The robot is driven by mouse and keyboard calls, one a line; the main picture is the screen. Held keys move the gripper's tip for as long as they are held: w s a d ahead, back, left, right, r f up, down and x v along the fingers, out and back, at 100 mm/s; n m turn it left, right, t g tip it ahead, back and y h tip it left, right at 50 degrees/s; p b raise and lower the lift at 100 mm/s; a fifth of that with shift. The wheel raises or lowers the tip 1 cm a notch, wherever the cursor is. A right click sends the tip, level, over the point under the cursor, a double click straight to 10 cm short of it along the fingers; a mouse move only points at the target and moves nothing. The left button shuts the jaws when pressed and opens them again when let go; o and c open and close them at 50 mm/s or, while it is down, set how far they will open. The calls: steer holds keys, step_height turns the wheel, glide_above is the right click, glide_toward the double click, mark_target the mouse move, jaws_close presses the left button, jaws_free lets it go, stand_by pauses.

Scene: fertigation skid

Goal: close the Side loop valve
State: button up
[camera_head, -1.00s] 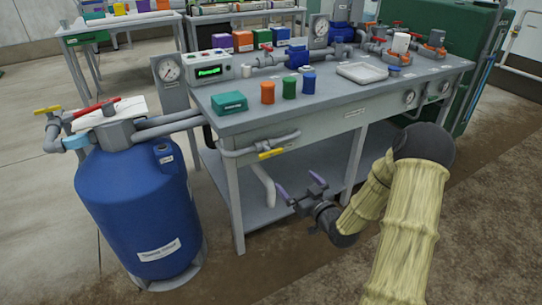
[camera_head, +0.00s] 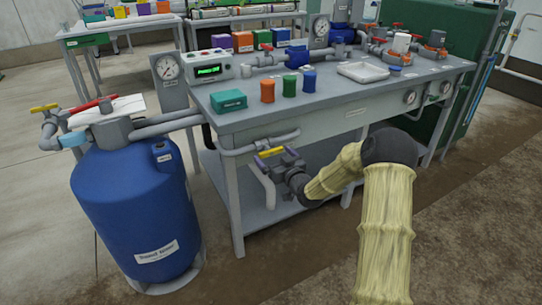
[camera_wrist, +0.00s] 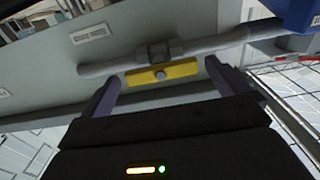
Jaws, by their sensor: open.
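The valve with a yellow lever handle (camera_head: 271,153) sits on a grey pipe (camera_head: 240,150) along the front of the bench, below the tabletop. In the wrist view the yellow handle (camera_wrist: 162,73) lies roughly in line with the pipe (camera_wrist: 205,44). My gripper (camera_head: 270,158) is right at the handle in the head view. In the wrist view my gripper (camera_wrist: 160,82) is open, with one purple finger on each side of the handle, near its two ends. I cannot tell whether the fingers touch it. The valve's label is not readable.
A blue tank (camera_head: 135,205) stands left of the bench, with red and yellow handles (camera_head: 93,104) on top. The bench top (camera_head: 330,97) holds bottles, a teal box (camera_head: 228,101) and a display unit (camera_head: 208,68). A bench leg (camera_head: 233,215) stands below the valve.

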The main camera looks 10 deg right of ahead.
steer(key=shift+x, duration=1.4)
steer(key=c, duration=0.9)
